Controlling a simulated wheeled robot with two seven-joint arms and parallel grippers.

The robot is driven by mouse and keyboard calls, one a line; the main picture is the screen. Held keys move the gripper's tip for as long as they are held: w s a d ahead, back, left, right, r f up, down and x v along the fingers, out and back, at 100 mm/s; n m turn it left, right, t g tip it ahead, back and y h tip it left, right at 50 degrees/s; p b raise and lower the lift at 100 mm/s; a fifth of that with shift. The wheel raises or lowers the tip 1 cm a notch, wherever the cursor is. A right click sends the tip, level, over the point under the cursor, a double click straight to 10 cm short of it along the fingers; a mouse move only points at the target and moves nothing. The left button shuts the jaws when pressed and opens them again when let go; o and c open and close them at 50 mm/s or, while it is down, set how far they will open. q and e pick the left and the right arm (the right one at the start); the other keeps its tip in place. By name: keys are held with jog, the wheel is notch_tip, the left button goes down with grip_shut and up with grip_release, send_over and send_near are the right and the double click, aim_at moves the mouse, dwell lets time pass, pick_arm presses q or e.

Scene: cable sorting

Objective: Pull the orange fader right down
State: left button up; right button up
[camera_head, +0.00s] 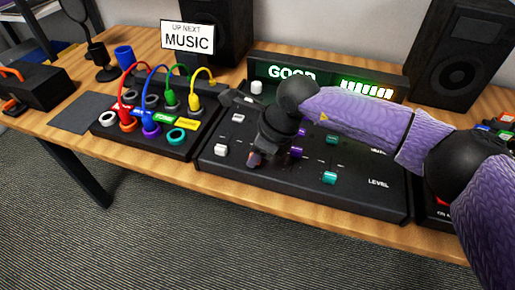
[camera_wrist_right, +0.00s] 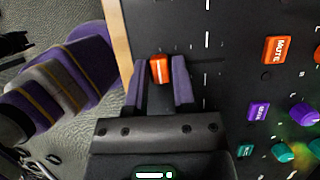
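The orange fader (camera_wrist_right: 160,68) is a small upright cap on the black mixer panel (camera_wrist_right: 230,25), near its front edge. In the head view a bit of the orange cap (camera_head: 254,158) shows under my right gripper (camera_head: 256,150). In the wrist view the two purple fingers of my right gripper (camera_wrist_right: 160,75) stand on either side of the cap, their tips close against it, and appear shut on it. Most of the fader and its slot are hidden by the gripper in the head view. My left gripper is in neither view.
A white fader (camera_head: 221,149), purple fader (camera_head: 296,151) and teal fader (camera_head: 329,177) are nearby. A patch box (camera_head: 180,150) with coloured cables stands left. A lit GOOD display (camera_head: 292,72) stands behind the panel.

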jog(key=shift+o, duration=1.4)
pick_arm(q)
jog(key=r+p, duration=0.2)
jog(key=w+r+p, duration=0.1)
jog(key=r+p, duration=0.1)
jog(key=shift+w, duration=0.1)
pick_arm(e)
jog(key=v, duration=1)
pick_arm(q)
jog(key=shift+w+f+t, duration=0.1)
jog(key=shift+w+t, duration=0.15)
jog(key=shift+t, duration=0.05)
pick_arm(e)
jog(key=shift+f, duration=0.1)
